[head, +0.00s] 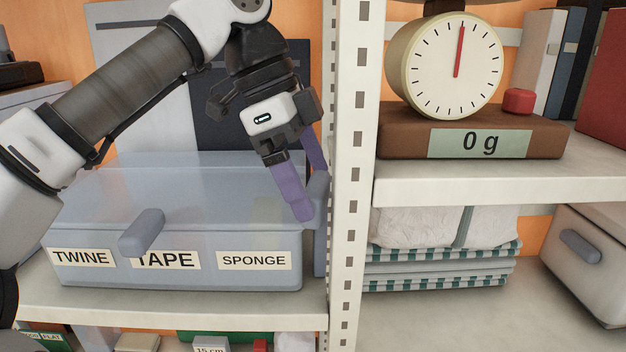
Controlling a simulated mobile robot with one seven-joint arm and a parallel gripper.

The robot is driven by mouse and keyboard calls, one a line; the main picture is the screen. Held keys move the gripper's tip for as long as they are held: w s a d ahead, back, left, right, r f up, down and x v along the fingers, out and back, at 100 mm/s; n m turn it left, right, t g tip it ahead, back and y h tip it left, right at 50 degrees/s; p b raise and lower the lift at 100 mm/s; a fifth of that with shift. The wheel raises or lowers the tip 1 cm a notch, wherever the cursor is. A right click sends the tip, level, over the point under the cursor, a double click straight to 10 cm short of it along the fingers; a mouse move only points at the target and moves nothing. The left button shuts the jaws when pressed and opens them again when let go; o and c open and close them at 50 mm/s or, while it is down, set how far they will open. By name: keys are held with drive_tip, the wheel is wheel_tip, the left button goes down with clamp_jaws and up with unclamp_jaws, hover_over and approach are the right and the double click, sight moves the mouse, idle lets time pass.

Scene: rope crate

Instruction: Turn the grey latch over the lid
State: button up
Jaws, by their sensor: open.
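A translucent blue-grey crate (205,240) with a closed-looking lid (180,185) stands on the left shelf. A grey rounded bar, which looks like a latch (142,232), sits slanted at its front, partly over the TAPE label. A second grey rounded piece (319,190) stands upright at the crate's right end, close to the post; it may be another latch. My gripper (309,194) is open, its purple fingers pointing down at this right-hand piece. One finger overlaps it in the picture; I cannot tell whether they touch. The far finger is partly hidden.
A white perforated post (348,180) stands close to the right of my gripper. Beyond it are a dial scale (445,65) reading 0 g, folded cloths (440,270) and another grey crate (590,265). Boards or folders (225,120) stand behind the labelled crate.

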drive_tip(key=shift+x, duration=0.9)
drive_tip(key=shift+c, duration=0.3)
drive_tip(key=c, duration=1.5)
